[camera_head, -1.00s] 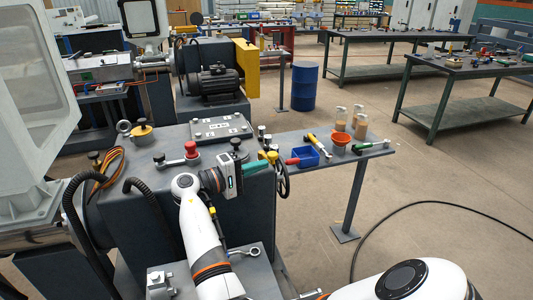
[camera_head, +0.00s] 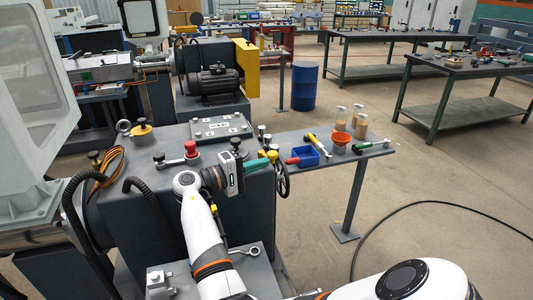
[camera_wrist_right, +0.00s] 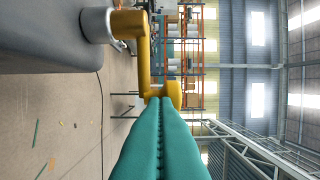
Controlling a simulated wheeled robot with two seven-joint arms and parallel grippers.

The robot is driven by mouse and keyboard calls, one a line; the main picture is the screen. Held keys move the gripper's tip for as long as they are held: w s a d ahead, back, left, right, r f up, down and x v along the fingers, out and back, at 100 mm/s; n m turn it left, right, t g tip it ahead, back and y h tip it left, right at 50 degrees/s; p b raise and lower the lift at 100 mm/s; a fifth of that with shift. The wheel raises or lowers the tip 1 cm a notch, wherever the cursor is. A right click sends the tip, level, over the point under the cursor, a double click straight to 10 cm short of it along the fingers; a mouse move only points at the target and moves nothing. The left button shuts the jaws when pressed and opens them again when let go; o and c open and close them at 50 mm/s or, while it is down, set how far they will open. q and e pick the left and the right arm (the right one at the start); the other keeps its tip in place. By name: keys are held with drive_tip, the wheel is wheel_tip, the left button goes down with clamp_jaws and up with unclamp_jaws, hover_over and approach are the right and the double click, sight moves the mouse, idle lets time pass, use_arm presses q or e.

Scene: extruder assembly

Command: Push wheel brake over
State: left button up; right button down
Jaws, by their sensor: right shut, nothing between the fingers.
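The wheel brake is a yellow lever (camera_wrist_right: 143,50) on a grey round mount in the right wrist view, with a yellow knob (camera_wrist_right: 168,92) at its end. In the head view its yellow top (camera_head: 272,156) shows beside the handwheel (camera_head: 284,180) at the machine's right edge. My right gripper (camera_head: 267,161) is shut and empty, its green fingers pointing at the lever. In the right wrist view the fingertips (camera_wrist_right: 158,101) overlap the yellow knob's lower edge; whether they touch it I cannot tell. My left gripper is not in view.
A side table (camera_head: 375,151) to the right holds a blue bin (camera_head: 302,158), an orange funnel (camera_head: 341,140), bottles and hand tools. A red knob (camera_head: 191,150) and several small posts stand on the machine top. A black cable lies on the open floor at right.

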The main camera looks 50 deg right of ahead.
drive_tip(key=shift+w+d+b, duration=0.4)
drive_tip(key=shift+d+b, duration=0.1)
drive_tip(key=shift+d, duration=0.65)
drive_tip(key=shift+w+d+b, duration=0.4)
drive_tip(key=shift+d+b, duration=0.15)
drive_tip(key=shift+d, duration=0.6)
drive_tip(key=shift+w+d+b, duration=0.4)
drive_tip(key=shift+d+b, duration=0.1)
drive_tip(key=shift+d, duration=0.65)
drive_tip(key=shift+a, duration=0.15)
drive_tip(key=shift+b+v, duration=0.3)
drive_tip(key=shift+v, duration=1.45)
drive_tip(key=b+v, duration=0.2)
drive_tip(key=v, duration=1)
drive_tip(key=shift+b, duration=0.4)
